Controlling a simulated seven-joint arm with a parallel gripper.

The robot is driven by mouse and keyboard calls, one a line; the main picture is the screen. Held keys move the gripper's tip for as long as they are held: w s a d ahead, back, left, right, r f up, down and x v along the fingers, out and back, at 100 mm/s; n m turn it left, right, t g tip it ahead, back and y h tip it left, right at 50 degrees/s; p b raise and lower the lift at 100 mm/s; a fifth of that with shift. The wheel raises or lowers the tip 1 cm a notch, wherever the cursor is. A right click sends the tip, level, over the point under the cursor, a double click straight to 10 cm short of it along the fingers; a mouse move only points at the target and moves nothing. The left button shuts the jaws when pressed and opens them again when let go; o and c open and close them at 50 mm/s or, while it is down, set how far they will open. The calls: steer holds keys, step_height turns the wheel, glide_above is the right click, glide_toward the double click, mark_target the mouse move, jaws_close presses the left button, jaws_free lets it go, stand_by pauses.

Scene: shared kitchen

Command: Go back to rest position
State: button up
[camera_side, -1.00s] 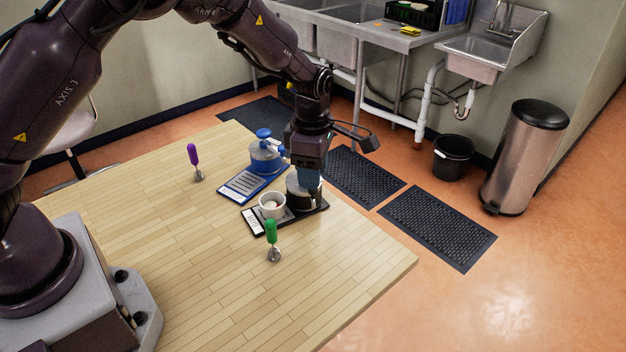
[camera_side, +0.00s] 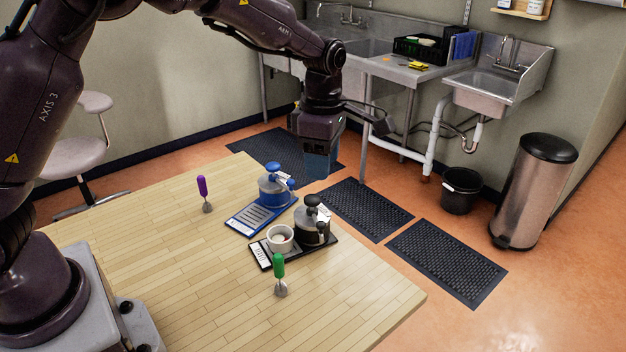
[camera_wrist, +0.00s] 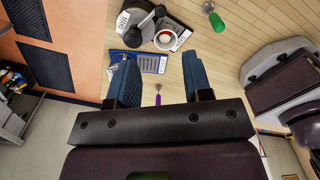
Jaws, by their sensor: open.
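My gripper (camera_side: 320,163) is raised in the air above the far edge of the wooden table (camera_side: 200,290), clear of everything below it. In the wrist view its two blue fingers (camera_wrist: 158,82) stand apart with nothing between them. A dark grinder-like pot (camera_side: 312,228) with a handle stands on a black tray (camera_side: 322,252). A white cup (camera_side: 280,239) with something inside sits beside it on the same tray. The cup also shows in the wrist view (camera_wrist: 166,39).
A blue pot (camera_side: 272,188) stands on a blue tray (camera_side: 252,218) beside the black one. Sinks (camera_side: 490,85), a bin (camera_side: 535,190) and a bucket (camera_side: 461,190) are beyond. The near table is clear.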

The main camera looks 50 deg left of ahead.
steer(key=s+a+r+m+t, duration=0.1)
steer(key=s+r+m, duration=0.3)
steer(key=s+m, duration=0.4)
steer(key=s+a+r+m+t, duration=0.1)
steer(key=s+r+m, duration=0.3)
steer(key=s+m, duration=0.4)
steer(key=s+a+r+m+t, duration=0.2)
steer(key=s+r+m, duration=0.3)
steer(key=s+m, duration=0.3)
steer(key=shift+s+m+t, duration=0.3)
steer(key=shift+s+t, duration=0.25)
steer(key=shift+t, duration=0.25)
